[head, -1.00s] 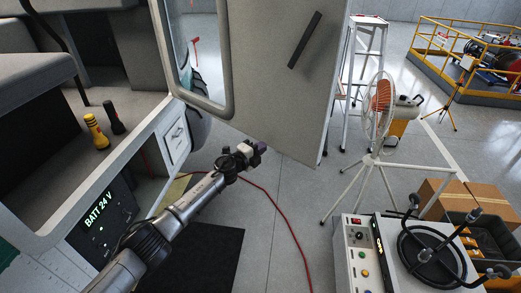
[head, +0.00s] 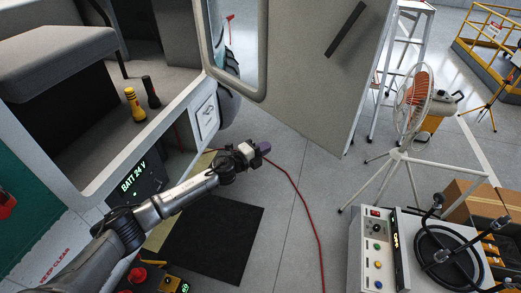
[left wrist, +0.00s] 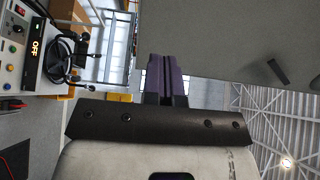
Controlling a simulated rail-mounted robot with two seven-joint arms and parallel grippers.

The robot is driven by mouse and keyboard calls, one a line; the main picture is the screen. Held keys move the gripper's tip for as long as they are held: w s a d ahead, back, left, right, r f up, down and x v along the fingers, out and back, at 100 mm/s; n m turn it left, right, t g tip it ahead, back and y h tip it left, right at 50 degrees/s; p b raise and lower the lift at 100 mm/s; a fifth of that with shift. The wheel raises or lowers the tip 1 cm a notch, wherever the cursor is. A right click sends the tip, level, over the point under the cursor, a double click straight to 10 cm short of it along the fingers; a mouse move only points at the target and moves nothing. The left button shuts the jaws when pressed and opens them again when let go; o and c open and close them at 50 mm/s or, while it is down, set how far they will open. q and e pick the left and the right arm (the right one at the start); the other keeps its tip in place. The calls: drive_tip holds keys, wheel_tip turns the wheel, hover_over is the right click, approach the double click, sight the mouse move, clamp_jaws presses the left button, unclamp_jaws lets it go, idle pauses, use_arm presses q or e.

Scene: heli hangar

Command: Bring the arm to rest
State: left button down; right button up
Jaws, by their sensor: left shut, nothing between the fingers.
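My left arm comes in from the left in the head view, and its gripper (head: 262,148) hangs in free air over the grey floor, in front of the open helicopter door (head: 305,75). In the left wrist view the purple fingers (left wrist: 166,75) are together with nothing between them. The gripper is apart from the door and from the cabin sill. My right gripper does not show.
A black mat (head: 213,238) and a red cable (head: 299,190) lie on the floor. A fan (head: 413,100), a stepladder (head: 402,60) and a power cart (head: 377,250) stand at the right.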

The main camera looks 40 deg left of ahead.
use_arm(q)
drive_tip(key=s+a+r+n+y, duration=0.2)
drive_tip(key=a+n+y, duration=0.4)
drive_tip(key=n+y, duration=0.3)
drive_tip(key=s+d+r+n+g+y, duration=0.3)
drive_tip(key=s+d+r+n, duration=0.1)
drive_tip(key=s+r+n, duration=0.1)
drive_tip(key=s+d+f+n+g+h, duration=0.1)
drive_tip(key=s+d+f+g+h, duration=0.2)
drive_tip(key=s+d+f, duration=0.5)
drive_tip(key=s+d+f+n+g+h, duration=0.1)
drive_tip(key=s+d+n+g+h, duration=0.15)
drive_tip(key=s+d, duration=0.6)
drive_tip(key=s+f+n+g+h, duration=0.1)
drive_tip(key=s+f+g, duration=0.1)
drive_tip(key=s+f, duration=0.45)
drive_tip(key=s+d+f+g, duration=0.1)
drive_tip(key=s+f, duration=0.2)
drive_tip(key=s, duration=0.6)
drive_tip(key=s+f+n+g+h, duration=0.1)
drive_tip(key=s+f+g, duration=0.1)
drive_tip(key=s+f, duration=0.35)
drive_tip(key=w+p+v, duration=0.2)
drive_tip(key=p+v, duration=1)
drive_tip(key=v, duration=0.1)
drive_tip(key=shift+d+r+p, duration=0.15)
drive_tip(key=shift+r+p, duration=0.15)
drive_tip(key=shift+r, duration=0.35)
